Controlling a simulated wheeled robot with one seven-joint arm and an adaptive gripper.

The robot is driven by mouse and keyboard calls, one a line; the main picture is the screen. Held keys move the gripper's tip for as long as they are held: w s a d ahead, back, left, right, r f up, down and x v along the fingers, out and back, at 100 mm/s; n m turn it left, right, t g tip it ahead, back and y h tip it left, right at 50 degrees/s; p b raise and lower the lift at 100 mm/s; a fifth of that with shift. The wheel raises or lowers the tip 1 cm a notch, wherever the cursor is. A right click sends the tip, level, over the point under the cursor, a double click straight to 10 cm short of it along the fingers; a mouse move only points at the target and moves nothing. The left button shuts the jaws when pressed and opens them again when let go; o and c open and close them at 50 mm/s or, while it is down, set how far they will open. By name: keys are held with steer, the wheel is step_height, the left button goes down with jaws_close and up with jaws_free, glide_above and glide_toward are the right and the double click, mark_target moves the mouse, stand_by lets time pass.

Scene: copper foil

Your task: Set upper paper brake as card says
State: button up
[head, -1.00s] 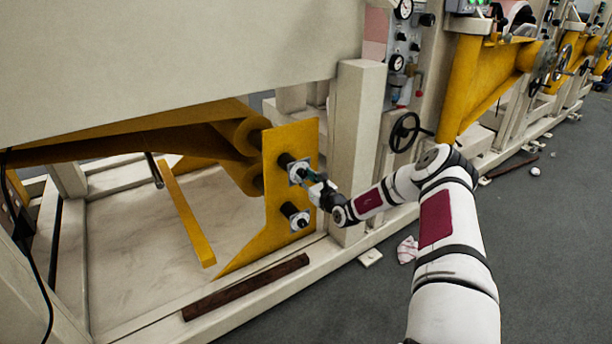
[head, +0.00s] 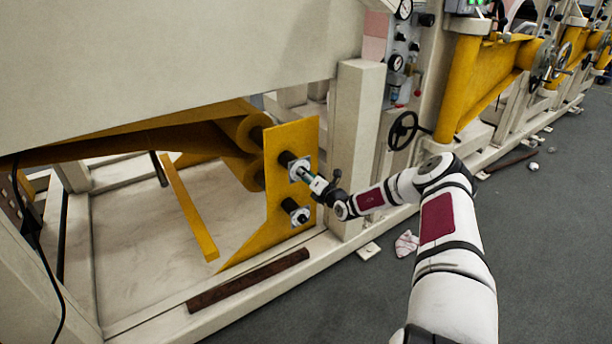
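The upper paper brake (head: 288,159) is a dark shaft end with a pale square plate on the yellow side plate (head: 285,225). The lower brake (head: 296,212), with a similar black knob and pale plate, sits below it. My gripper (head: 306,175) reaches in from the right, its fingertips at the front of the upper brake, in line with it. The fingers are small and overlap the brake, so I cannot tell whether they are closed on it. No readable card shows.
A cream frame post (head: 356,150) stands close to the right of my gripper. A black handwheel (head: 404,130) and gauges (head: 396,63) are beyond it. A brown bar (head: 248,279) lies on the lower rail. A crumpled cloth (head: 406,243) lies on the open grey floor.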

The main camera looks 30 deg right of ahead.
steer(key=shift+m, duration=1.3)
steer(key=o, duration=1.2)
steer(key=shift+c, duration=0.2)
steer(key=s, duration=1.2)
steer(key=shift+r, duration=0.45)
steer(key=shift+d, duration=0.15)
